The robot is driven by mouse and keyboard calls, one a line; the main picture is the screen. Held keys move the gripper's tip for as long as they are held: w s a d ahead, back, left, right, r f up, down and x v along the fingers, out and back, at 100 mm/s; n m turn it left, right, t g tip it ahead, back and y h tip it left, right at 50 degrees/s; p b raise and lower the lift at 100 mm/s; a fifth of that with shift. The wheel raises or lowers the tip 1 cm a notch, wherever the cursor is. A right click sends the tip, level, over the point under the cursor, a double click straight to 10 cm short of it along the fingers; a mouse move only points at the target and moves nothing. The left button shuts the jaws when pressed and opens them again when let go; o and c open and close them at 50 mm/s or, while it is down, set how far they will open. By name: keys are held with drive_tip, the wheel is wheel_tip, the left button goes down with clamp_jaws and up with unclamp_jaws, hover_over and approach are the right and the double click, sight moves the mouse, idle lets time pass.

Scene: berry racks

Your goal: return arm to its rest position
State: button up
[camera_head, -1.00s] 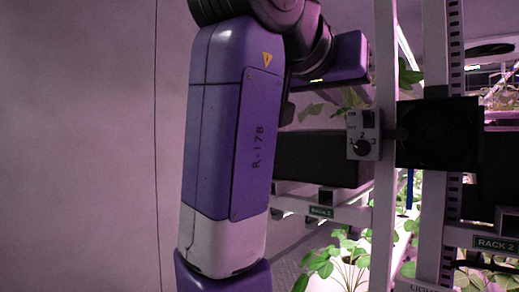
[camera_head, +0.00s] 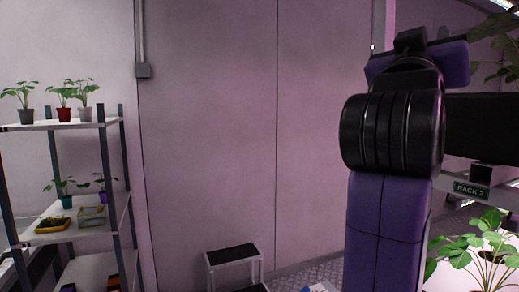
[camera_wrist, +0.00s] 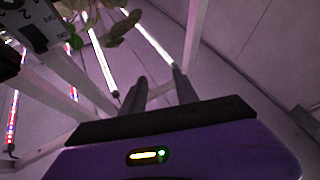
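My arm stands at the right of the head view, with a purple lower link, a ribbed black joint and a purple part above it. My gripper cannot be made out in the head view. In the wrist view the two dark fingers of my gripper (camera_wrist: 160,75) stand apart with a gap between them and nothing held. Beyond the fingers are pale rack posts (camera_wrist: 195,35) and lit light tubes (camera_wrist: 103,60). Some leaves (camera_wrist: 105,30) hang at the top of that view.
A shelf (camera_head: 75,125) with several potted plants stands at the left. A step stool (camera_head: 232,256) stands on the floor by the plain wall panel (camera_head: 210,130). The rack labelled RACK 3 (camera_head: 470,190) and a leafy plant (camera_head: 470,245) are close to my arm's right.

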drive_tip(key=w+a+f+n+t+y, duration=0.1)
drive_tip(key=a+f+n+t+y, duration=0.3)
drive_tip(key=f, duration=0.6)
drive_tip(key=w+a+f+n+t+y, duration=0.2)
drive_tip(key=a+f+n+y, duration=0.3)
drive_tip(key=f, duration=0.4)
drive_tip(key=s+a+f+n+y+b, duration=0.1)
drive_tip(key=s+f+y, duration=0.25)
drive_tip(key=f, duration=0.55)
drive_tip(key=s+a+f+n+y+b, duration=0.1)
drive_tip(key=s+f+y, duration=0.25)
drive_tip(key=f, duration=0.55)
drive_tip(key=s+d+f+m+g+b, duration=0.1)
drive_tip(key=s+f+g, duration=0.3)
drive_tip(key=s+f, duration=1)
drive_tip(key=s+d+f+m+g+b, duration=0.1)
drive_tip(key=s+d+f+m+g, duration=0.1)
drive_tip(key=s+f, duration=1.3)
drive_tip(key=s+m+g, duration=0.1)
drive_tip(key=s+g, duration=0.1)
drive_tip(key=s, duration=0.5)
drive_tip(key=shift+d+f+g, duration=0.15)
drive_tip(key=shift+d+g, duration=0.2)
drive_tip(key=shift+g, duration=0.05)
drive_tip(key=shift+o, duration=0.2)
drive_tip(key=shift+w, duration=0.1)
